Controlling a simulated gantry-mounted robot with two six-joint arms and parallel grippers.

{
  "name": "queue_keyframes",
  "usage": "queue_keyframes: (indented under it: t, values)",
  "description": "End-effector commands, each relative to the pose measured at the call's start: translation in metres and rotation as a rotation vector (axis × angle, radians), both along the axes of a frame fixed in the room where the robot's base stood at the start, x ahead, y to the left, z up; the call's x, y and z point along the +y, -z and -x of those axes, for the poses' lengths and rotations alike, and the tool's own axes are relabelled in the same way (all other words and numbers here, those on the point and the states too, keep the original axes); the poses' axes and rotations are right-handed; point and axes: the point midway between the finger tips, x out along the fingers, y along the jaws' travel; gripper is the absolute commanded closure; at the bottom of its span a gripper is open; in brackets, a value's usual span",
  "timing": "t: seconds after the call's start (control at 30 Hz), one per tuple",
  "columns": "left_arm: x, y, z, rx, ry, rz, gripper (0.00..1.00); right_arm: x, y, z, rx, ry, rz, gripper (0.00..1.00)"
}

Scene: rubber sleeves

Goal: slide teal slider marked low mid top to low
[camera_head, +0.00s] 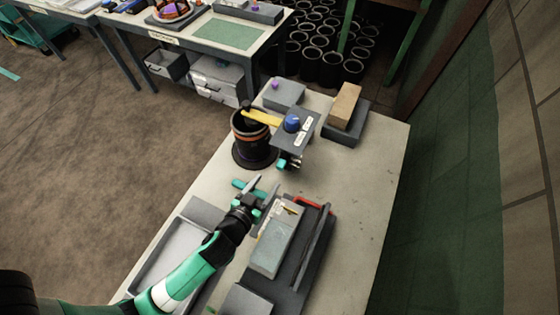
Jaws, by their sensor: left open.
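A small teal part (283,163), which may be the slider, shows at the lower edge of a dark grey panel (282,139) with a blue knob and white labels. The low, mid and top marks are too small to read. My left gripper (265,187) is open in front of the panel, below it in the picture, with its fingers apart and nothing seen between them. It is apart from the teal part. My right gripper is not in view.
A dark round pot (253,136) with a yellow-handled tool stands left of the panel. A grey box (275,240) in a dark tray lies right of my left arm. A tan block (345,103) sits behind. The table's right side (375,190) is clear.

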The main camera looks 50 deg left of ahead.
Motion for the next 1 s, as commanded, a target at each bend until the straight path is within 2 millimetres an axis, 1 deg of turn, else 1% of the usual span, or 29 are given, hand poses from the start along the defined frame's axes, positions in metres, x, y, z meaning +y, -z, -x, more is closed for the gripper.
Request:
queue_keyframes:
  t: [0.07, 0.17, 0.4, 0.5, 0.6, 0.73, 0.97, 1.0]
  values:
    - [0.002, 0.004, -0.005, 0.0, -0.001, 0.001, 0.38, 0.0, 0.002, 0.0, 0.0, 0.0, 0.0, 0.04]
    - [0.007, 0.009, -0.018, -0.001, -0.003, 0.001, 0.38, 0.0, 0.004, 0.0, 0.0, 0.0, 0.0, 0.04]
    - [0.024, 0.031, -0.065, -0.002, -0.003, 0.0, 0.38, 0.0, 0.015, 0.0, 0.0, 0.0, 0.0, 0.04]
    - [0.03, 0.038, -0.082, -0.002, -0.002, 0.001, 0.38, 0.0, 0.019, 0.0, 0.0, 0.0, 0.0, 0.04]
    - [0.034, 0.042, -0.093, -0.003, -0.001, 0.001, 0.38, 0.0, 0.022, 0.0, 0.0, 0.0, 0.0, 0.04]
    - [0.037, 0.044, -0.1, -0.002, 0.001, 0.001, 0.38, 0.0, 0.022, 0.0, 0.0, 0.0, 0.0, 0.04]
    - [0.037, 0.044, -0.1, -0.002, 0.001, 0.001, 0.38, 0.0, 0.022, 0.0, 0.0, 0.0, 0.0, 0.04]
    - [0.037, 0.044, -0.1, -0.002, 0.001, 0.001, 0.45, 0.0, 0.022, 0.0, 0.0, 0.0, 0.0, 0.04]
